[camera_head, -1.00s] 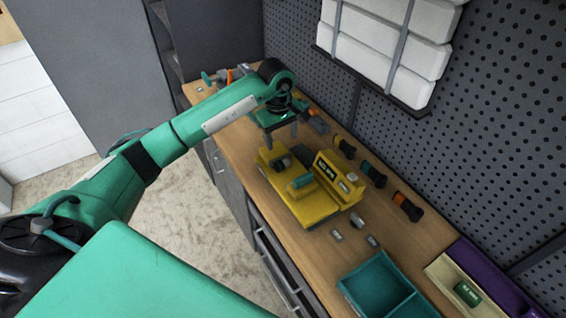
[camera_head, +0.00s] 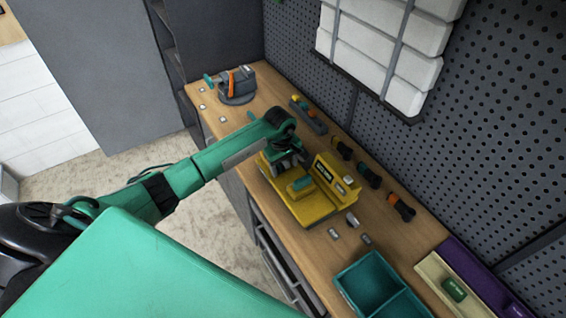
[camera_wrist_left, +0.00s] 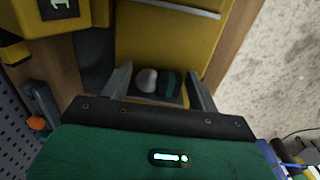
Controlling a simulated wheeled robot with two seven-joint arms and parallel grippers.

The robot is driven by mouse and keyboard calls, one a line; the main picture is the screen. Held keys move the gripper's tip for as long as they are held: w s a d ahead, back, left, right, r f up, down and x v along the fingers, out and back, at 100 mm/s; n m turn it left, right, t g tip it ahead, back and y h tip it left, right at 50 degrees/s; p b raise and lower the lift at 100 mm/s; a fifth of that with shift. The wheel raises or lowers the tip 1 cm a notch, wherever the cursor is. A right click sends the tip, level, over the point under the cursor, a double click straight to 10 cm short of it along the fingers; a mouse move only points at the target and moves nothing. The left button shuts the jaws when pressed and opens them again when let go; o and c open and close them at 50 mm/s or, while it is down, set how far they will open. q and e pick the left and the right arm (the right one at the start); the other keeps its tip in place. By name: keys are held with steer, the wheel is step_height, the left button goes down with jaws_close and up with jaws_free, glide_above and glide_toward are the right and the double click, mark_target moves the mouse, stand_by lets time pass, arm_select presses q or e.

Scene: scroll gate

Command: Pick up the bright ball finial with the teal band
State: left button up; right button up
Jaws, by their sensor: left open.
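The ball finial (camera_wrist_left: 147,80) shows in the left wrist view as a pale grey ball beside a dark teal band (camera_wrist_left: 170,84). It sits at the yellow machine (camera_wrist_left: 150,38), between my left gripper's two fingers. My left gripper (camera_wrist_left: 160,86) is open, with a finger on each side of the finial and gaps visible. In the head view the left gripper (camera_head: 290,168) is over the left end of the yellow machine (camera_head: 312,208) and hides the finial. Whether the fingertips touch the machine, I cannot tell. My right gripper is in neither view.
Dark-handled tools (camera_head: 368,175) line the pegboard side. Small metal parts (camera_head: 352,218) and a teal tray (camera_head: 345,290) are nearer. A vise (camera_head: 237,85) stands at the far end.

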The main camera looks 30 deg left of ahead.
arm_select(q)
steer(key=shift+f, duration=0.1)
steer(key=c, duration=0.9)
steer(key=shift+o, duration=0.2)
